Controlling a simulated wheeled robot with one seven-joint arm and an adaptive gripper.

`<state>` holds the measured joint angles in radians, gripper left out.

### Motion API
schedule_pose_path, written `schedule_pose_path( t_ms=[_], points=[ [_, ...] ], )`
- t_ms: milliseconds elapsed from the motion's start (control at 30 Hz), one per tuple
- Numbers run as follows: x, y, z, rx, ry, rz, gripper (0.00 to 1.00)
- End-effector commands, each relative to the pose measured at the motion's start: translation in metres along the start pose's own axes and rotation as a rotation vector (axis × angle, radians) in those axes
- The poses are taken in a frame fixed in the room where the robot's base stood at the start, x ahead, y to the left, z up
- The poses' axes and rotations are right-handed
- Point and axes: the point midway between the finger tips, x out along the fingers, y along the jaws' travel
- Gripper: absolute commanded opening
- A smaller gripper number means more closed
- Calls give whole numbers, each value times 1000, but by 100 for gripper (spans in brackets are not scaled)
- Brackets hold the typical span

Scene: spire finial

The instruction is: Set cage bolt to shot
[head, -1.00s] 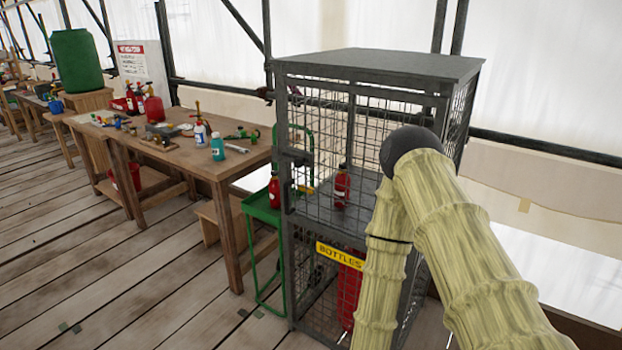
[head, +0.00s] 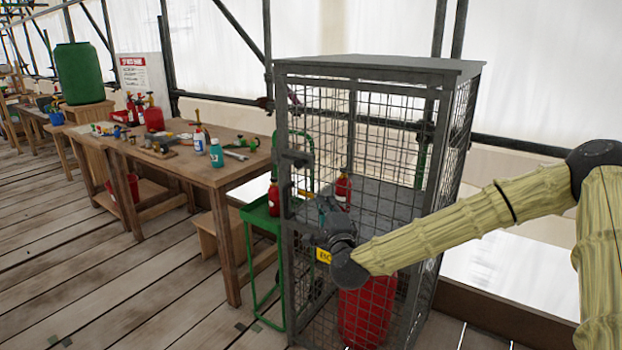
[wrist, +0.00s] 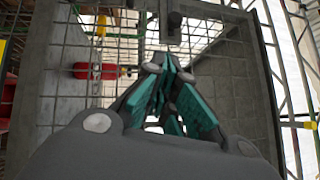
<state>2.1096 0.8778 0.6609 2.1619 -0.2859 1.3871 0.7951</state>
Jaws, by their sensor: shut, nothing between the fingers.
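The grey mesh cage (head: 380,70) stands in the middle of the head view. Its bolt (head: 297,158) is a small dark block on the left front post at mid-height. I cannot tell whether it is shot or drawn. A dark fitting, probably the bolt, shows at the top of the wrist view (wrist: 172,26), just beyond my fingertips. My gripper (head: 324,205) is shut and empty at the cage front, below the bolt and apart from it. Its teal-padded fingers also show in the wrist view (wrist: 163,62). My wrist hides much of the yellow label.
A red bottle (head: 343,190) stands on the cage shelf and a large red cylinder (head: 368,310) below. A green trolley (head: 262,220) with a red bottle (head: 274,198) stands close left. A wooden workbench (head: 215,175) holds tools and bottles.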

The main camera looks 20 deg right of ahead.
Motion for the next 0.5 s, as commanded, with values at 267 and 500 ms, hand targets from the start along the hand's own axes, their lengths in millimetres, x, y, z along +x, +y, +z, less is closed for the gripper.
schedule_pose_path(
  t_ms=[267, 500],
  points=[
    [4, -11, -6, 23, 16, -27, 0],
    [7, -11, -6, 21, 16, -26, 0]
  ],
)
